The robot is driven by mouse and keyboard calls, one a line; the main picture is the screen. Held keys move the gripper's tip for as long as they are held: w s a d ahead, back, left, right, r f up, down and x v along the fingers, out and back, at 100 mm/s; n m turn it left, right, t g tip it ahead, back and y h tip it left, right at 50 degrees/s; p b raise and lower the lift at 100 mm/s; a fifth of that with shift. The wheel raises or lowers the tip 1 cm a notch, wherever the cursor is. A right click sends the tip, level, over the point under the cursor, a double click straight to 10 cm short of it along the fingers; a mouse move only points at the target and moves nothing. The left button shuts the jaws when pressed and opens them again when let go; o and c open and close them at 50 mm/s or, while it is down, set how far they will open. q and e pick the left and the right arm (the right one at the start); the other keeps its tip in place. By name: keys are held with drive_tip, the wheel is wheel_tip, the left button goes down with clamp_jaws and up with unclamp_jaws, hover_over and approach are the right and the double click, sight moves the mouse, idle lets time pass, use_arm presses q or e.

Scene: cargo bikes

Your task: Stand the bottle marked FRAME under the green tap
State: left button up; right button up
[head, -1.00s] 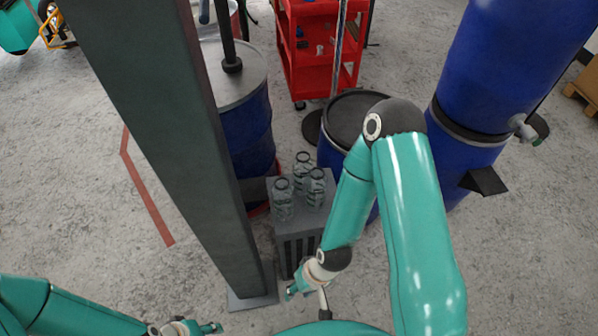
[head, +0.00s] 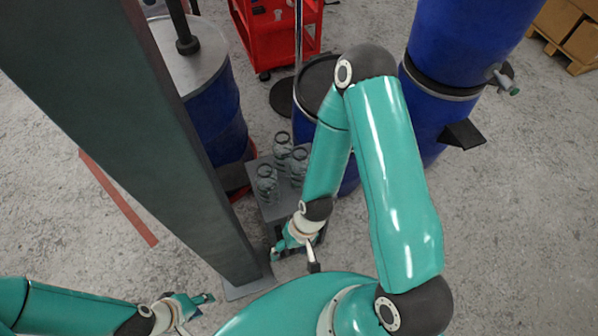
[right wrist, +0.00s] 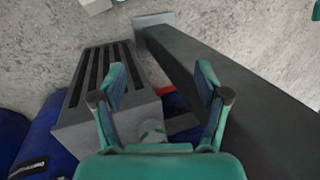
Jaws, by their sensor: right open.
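Three clear glass bottles stand upright on a small grey slatted stand (head: 265,210) in the head view: a front left one (head: 267,186), a back one (head: 282,152) and a right one (head: 299,167). I cannot read any marking, so I cannot tell which is FRAME. The green tap (head: 508,84) sticks out of the upper blue barrel at the right, with a dark bracket (head: 462,133) below it. My right gripper (head: 283,250) is open and empty, at the stand's near side; its fingers also show in the right wrist view (right wrist: 163,85). My left gripper (head: 198,308) is low at the left.
A thick dark grey post (head: 110,130) rises just left of the stand, on a floor plate (head: 248,287). Blue drums (head: 210,110) stand behind, with a red trolley (head: 275,35) farther back. Floor is open at the right.

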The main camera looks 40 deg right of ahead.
drive_tip(key=o, duration=0.3)
drive_tip(key=s+d+f+m+b, duration=0.1)
drive_tip(key=f+m+b, duration=0.1)
drive_tip(key=s+d+f+m+g+y+b, duration=0.1)
drive_tip(key=d+f+m+b, duration=0.1)
drive_tip(key=m+b, duration=0.1)
drive_tip(key=s+d+f+m+g+y+b, duration=0.1)
drive_tip(key=d+f+m+b, duration=0.1)
drive_tip(key=f+b, duration=0.1)
drive_tip(key=shift+s+d, duration=0.2)
drive_tip(key=shift+s, duration=0.1)
drive_tip(key=m+t+y+b, duration=0.3)
drive_tip(key=m+t+b, duration=1.45)
drive_tip(key=m, duration=0.25)
approach(300, 164)
drive_tip(key=s+d+f, duration=0.3)
drive_tip(key=d+f, duration=0.1)
drive_tip(key=d, duration=0.1)
drive_tip(key=x, duration=0.5)
drive_tip(key=b+x, duration=0.1)
drive_tip(key=x, duration=0.4)
drive_tip(key=b+x, duration=0.1)
drive_tip(key=x, duration=0.5)
drive_tip(key=shift+a+r, duration=0.1)
drive_tip(key=shift+a, duration=0.2)
